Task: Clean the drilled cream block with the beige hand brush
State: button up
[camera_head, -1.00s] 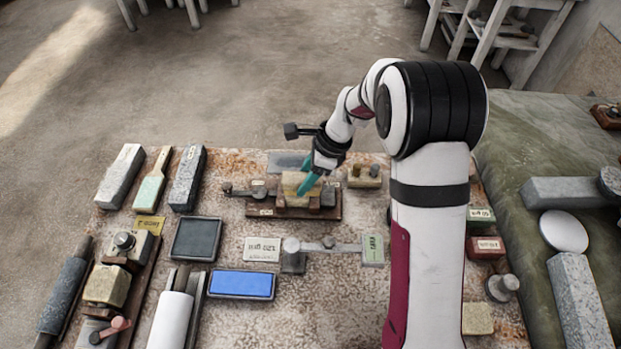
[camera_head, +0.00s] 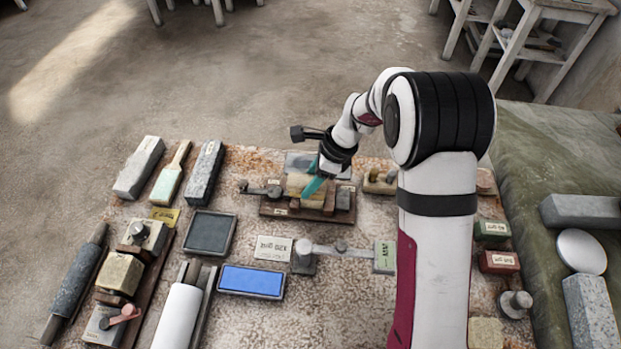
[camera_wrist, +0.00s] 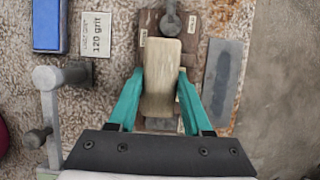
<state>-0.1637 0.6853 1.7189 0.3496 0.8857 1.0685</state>
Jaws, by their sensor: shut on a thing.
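My gripper (camera_head: 310,188) has teal fingers and is lowered over a dark wooden fixture board (camera_head: 268,209). In the wrist view the fingers (camera_wrist: 161,76) are shut on the sides of a long beige wood-grained piece, the beige hand brush (camera_wrist: 160,62). The brush lies lengthwise over the middle of the board. The drilled cream block (camera_head: 297,187) shows on the board beside the teal finger in the head view. Its top and holes are hidden by the brush and fingers. I cannot tell whether the bristles touch it.
A metal clamp arm with a knob (camera_wrist: 170,25) is at one end of the board. A grey slab (camera_wrist: 222,75) lies close alongside. A blue-topped stone (camera_head: 251,281), a "120 grit" card (camera_head: 273,248) and a metal lever (camera_head: 335,248) are in front.

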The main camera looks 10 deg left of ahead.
jog(key=shift+f, duration=0.45)
jog(key=shift+a, duration=0.15)
jog(key=shift+a, duration=1)
jog(key=shift+d, duration=0.15)
jog(key=shift+d, duration=2.1)
jog(key=shift+a, duration=0.1)
jog(key=shift+a, duration=2.15)
